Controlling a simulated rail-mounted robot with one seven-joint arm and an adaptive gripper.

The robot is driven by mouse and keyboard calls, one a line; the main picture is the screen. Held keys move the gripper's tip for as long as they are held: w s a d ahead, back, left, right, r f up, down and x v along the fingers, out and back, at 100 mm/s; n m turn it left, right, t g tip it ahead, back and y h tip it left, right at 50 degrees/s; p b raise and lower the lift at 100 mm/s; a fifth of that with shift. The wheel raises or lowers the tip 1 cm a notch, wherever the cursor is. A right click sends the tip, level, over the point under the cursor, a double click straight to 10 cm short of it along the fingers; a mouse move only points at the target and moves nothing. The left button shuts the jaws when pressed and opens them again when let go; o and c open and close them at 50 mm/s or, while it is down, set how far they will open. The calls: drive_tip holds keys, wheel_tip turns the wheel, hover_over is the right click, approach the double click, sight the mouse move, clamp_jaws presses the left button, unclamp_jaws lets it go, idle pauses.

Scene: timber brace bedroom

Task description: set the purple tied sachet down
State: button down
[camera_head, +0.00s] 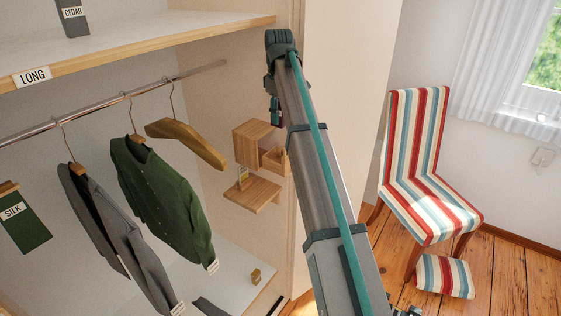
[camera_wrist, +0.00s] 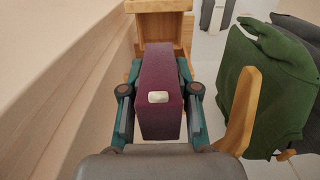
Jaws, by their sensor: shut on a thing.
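The purple sachet (camera_wrist: 160,115) fills the middle of the wrist view as a dark purple block with a pale oval patch; its tie cannot be made out. My gripper (camera_wrist: 159,90) is shut on it, with a finger on each side. In the head view my arm mostly hides the gripper, and only a small dark part shows near the wardrobe's side wall. In the wrist view, a wooden box-like holder (camera_wrist: 158,38) lies beyond the sachet. A gap between them cannot be judged.
The wardrobe side wall carries an open wooden box (camera_head: 254,137) and a small wooden shelf (camera_head: 252,194) with a tag. A wooden hanger (camera_head: 188,138), green shirt (camera_head: 160,190) and grey jacket (camera_head: 115,235) hang left. A striped chair (camera_head: 422,160) stands right.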

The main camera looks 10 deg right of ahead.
wheel_tip(320, 180, down, 10)
drive_tip(key=shift+s+f+p, duration=0.1)
drive_tip(key=shift+f+p, duration=0.15)
drive_tip(key=shift+p, duration=0.4)
drive_tip(key=shift+f+p, duration=0.65)
drive_tip(key=shift+f, duration=1.8)
drive_tip(key=shift+f, duration=0.2)
drive_tip(key=c, duration=1.1)
unclamp_jaws()
drive_tip(key=shift+c, duration=0.2)
drive_tip(key=shift+r, duration=0.15)
wheel_tip(320, 180, up, 12)
drive_tip(key=b, duration=0.3)
drive_tip(key=shift+r+b, duration=0.1)
drive_tip(key=shift+b, duration=0.3)
